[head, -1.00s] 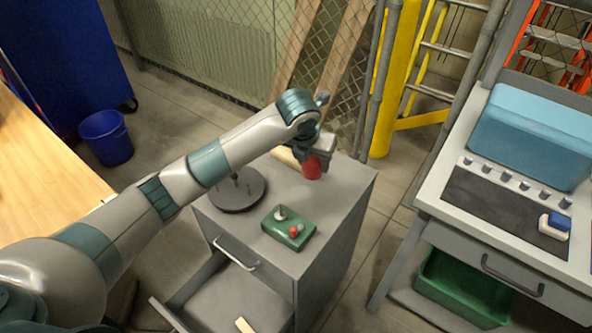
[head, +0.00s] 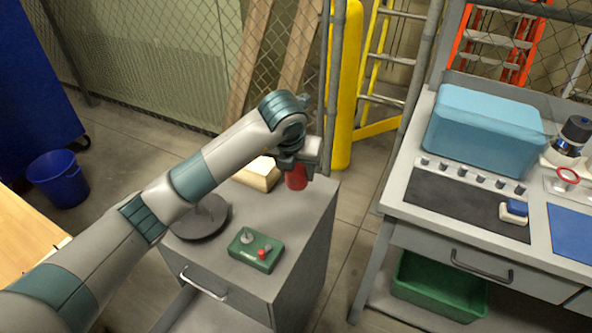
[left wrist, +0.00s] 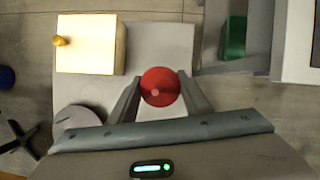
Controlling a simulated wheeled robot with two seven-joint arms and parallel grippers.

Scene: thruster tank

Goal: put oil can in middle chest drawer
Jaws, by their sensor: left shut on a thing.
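A red can (head: 296,178), which I take to be the oil can, is upright at the back right of the grey chest's top (head: 293,218). My left gripper (head: 298,160) is shut on it, and its round red top (left wrist: 160,87) shows between the two fingers in the left wrist view. I cannot tell whether the can's base touches the chest top. The chest's upper drawer (head: 190,268) is shut. Below it an open drawer (head: 205,320) is cut off by the picture's lower edge. My right gripper is not in view.
On the chest top are a cream box (head: 258,174), a dark round base (head: 200,222) and a green control box (head: 256,250). A workbench (head: 400,190) with a blue case (head: 485,130) stands at right, a green bin (head: 440,285) beneath. A blue bucket (head: 58,180) is at left.

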